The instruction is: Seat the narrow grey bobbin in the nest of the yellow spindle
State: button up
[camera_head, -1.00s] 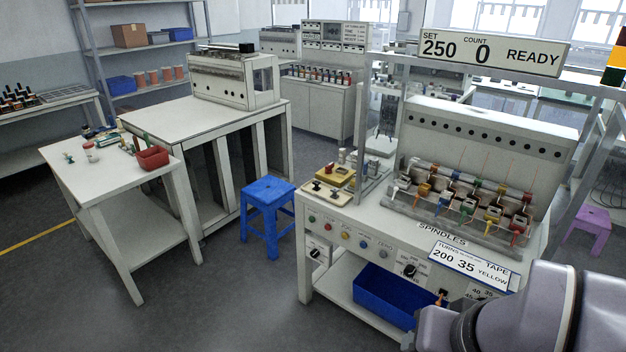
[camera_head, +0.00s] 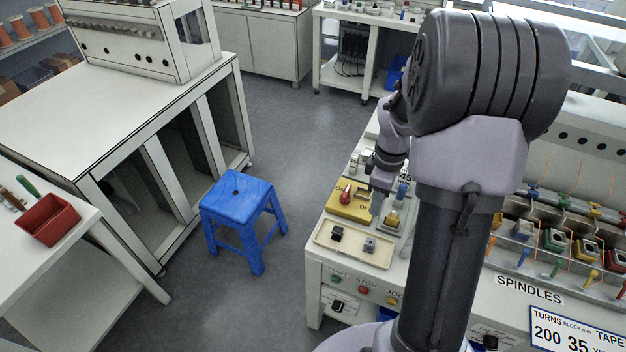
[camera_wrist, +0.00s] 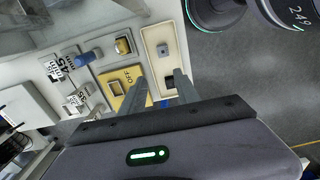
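In the head view, a small grey bobbin (camera_head: 370,244) and a black piece (camera_head: 336,233) stand apart in a cream tray (camera_head: 350,256) at the bench's left end. The wrist view shows the grey piece (camera_wrist: 163,50) and the dark piece (camera_wrist: 169,82) too. My gripper (camera_wrist: 160,80) is open and empty, its fingertips apart on either side of the dark piece in that view. In the head view my gripper (camera_head: 376,206) is above the area behind the tray, partly hidden. A yellow spindle (camera_head: 583,248) is in the spindle row at right; its nest is too small to read.
A yellow switch block (camera_head: 347,208) with a red knob sits behind the tray. A blue-topped part (camera_head: 402,190) stands beside it. Green (camera_head: 553,240) and other coloured spindles crowd the row. A blue stool (camera_head: 238,200) stands on the floor left of the bench.

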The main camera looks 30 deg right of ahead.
jog(key=b, duration=0.5)
send_over(371, 242)
jog(key=f, duration=1.2)
jog(key=shift+w+d, duration=0.1)
jog(key=shift+w, duration=0.15)
jog(key=f+b, duration=0.1)
jog(key=f, duration=0.2)
jog(key=f+b, duration=0.1)
jog(key=f, duration=0.1)
jog(key=shift+s+a+f+b, duration=0.2)
jog(key=shift+s+f+b, duration=0.05)
jog(key=shift+f+b, duration=0.05)
jog(key=shift+r, duration=0.1)
grip_shut()
